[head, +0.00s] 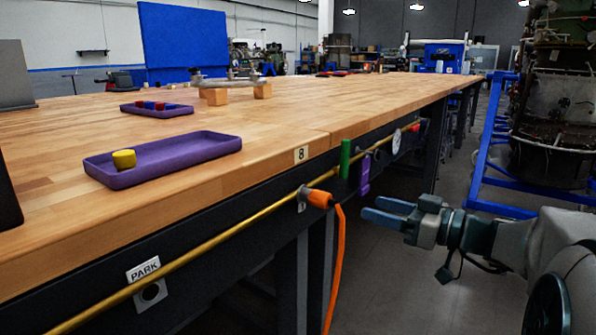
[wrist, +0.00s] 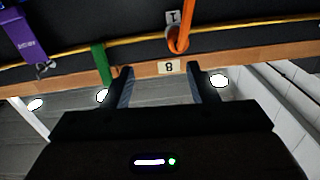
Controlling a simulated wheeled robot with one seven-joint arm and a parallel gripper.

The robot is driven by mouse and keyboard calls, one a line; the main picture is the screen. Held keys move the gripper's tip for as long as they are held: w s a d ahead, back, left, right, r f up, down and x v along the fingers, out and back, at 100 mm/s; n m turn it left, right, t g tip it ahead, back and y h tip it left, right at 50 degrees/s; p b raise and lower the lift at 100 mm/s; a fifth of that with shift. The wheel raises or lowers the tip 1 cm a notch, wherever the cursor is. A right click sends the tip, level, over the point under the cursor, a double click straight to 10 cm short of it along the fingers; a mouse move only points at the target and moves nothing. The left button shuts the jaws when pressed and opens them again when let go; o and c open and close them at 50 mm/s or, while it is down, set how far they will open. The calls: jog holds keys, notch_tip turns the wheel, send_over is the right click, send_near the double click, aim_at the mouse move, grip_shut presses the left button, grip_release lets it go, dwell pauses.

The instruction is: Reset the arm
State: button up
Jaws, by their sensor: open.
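My gripper (head: 388,212) is open and empty. It is held in the air beside the long wooden workbench, level with the dark side panel. Its two blue-grey fingers point left toward the bench edge in the head view. In the wrist view the gripper (wrist: 160,88) has its fingers spread apart, with the number 8 label (wrist: 169,67) between and beyond them. Nothing is between the fingers. My arm reaches in from the right of the head view.
An orange plug (head: 318,198) with a hanging cable sits on the bench side, near a yellow rail (head: 222,239), a green tag (head: 345,158) and a purple tag (head: 364,174). A purple tray (head: 190,157) holds a yellow cylinder (head: 124,158). A blue-framed turbine stand (head: 500,209) stands right. Floor between is clear.

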jog(key=s+a+r+m+g+h+p, duration=0.4)
jog(key=s+p, duration=0.3)
jog(key=p, duration=0.5)
jog(key=s+a+r+m+g+h+p, duration=0.25)
jog(key=s+r+g+p, duration=0.35)
jog(key=p, duration=0.6)
jog(key=s+d+r+m+t+h+p, duration=0.1)
jog(key=s+d+r+m+h+p, duration=0.1)
jog(key=r+p, duration=0.4)
jog(key=s+d+r+m+t+h+p, duration=0.1)
jog(key=s+r+h+p, duration=0.4)
jog(key=p, duration=0.7)
jog(key=shift+d+r+m+h+p, duration=0.3)
jog(key=shift+d+r+m+h, duration=0.2)
jog(key=shift+d, duration=0.65)
